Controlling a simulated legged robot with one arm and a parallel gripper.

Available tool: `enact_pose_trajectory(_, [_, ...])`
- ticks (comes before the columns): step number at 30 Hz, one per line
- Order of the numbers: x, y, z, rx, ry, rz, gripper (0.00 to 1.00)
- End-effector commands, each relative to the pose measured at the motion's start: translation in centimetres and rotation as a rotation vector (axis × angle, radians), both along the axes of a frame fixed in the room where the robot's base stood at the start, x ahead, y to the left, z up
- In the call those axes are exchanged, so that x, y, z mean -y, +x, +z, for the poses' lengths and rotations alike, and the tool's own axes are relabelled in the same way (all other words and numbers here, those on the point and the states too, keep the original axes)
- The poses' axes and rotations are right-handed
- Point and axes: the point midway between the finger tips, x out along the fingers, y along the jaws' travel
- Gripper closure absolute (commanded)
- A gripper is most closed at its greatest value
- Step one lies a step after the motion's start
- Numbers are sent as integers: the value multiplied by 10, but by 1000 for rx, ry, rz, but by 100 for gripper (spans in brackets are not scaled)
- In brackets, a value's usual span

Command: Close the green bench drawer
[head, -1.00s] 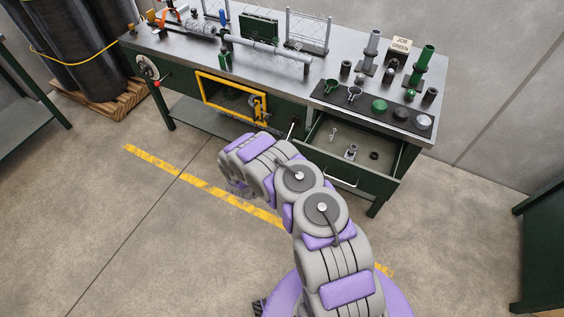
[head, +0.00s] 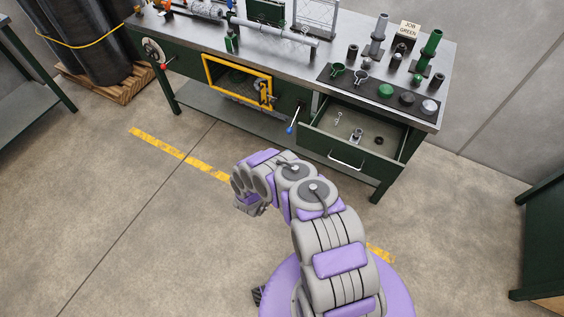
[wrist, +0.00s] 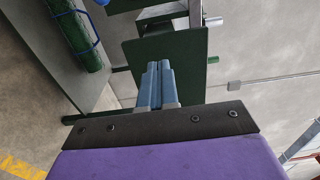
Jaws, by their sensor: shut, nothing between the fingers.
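The green bench drawer (head: 318,140) is pulled out at the right front of the workbench in the head view. Its pale bar handle (head: 345,164) is on its front. Small metal fittings lie inside, including a dark ring (head: 379,140). In the head view my arm bends to the left in front of the bench, apart from the drawer, and my fingertips are not clearly visible. In the wrist view my gripper (wrist: 159,66) has its blue-grey fingers together and empty. A dark green panel (wrist: 185,55) is behind them; I cannot tell which part it is.
The bench top (head: 300,62) carries a dark mat (head: 350,82) with fittings and a "JOB GREEN" sign (head: 408,30). A yellow-framed opening (head: 237,98) and a blue-tipped lever (head: 291,128) are left of the drawer. Open floor lies before the bench.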

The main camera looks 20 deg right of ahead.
Motion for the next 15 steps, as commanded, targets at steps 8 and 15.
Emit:
enact_pose_trajectory(8, [41,34,-4,-2,-1,-3,100])
enact_pose_trajectory(15, [61,52,-2,-3,-1,0,100])
